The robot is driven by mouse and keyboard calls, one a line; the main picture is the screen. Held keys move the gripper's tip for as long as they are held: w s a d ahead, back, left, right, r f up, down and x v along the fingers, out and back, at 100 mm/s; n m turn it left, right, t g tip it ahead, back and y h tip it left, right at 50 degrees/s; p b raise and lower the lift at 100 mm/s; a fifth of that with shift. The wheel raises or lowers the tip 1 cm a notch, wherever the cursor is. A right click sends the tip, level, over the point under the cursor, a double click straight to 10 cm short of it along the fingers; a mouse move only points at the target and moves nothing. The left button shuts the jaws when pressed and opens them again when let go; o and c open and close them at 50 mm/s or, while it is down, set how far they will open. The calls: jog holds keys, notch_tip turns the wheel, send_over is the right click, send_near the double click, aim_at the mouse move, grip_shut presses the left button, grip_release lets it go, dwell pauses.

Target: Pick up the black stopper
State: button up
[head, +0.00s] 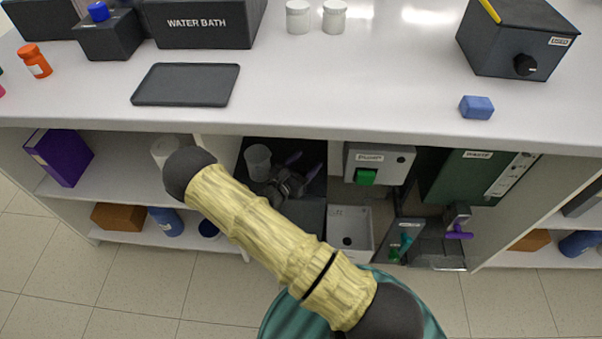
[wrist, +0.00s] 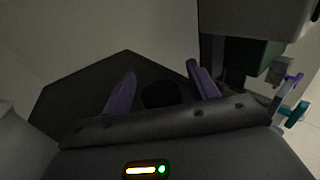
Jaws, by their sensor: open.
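My gripper (head: 303,166) is low inside the open bay under the bench in the head view, its two purple fingers apart. In the wrist view my gripper (wrist: 162,84) is open, one finger to each side of a dark round thing that looks like the black stopper (wrist: 160,95). It rests over a dark flat surface (wrist: 75,95), and its lower part is hidden behind my gripper body. I cannot tell whether either finger touches it. The stopper cannot be made out in the head view.
A green waste unit (head: 466,180) is farther right. The bench top (head: 340,95) overhangs the bay.

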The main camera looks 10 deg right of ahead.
jog(key=shift+w+d, duration=0.15)
jog(key=shift+d, duration=0.05)
jog(key=shift+c, duration=0.5)
jog(key=c, duration=1)
jog(key=shift+r, duration=0.1)
jog(key=shift+c, duration=0.2)
notch_tip(320, 180, up, 10)
jog(key=p, duration=0.2)
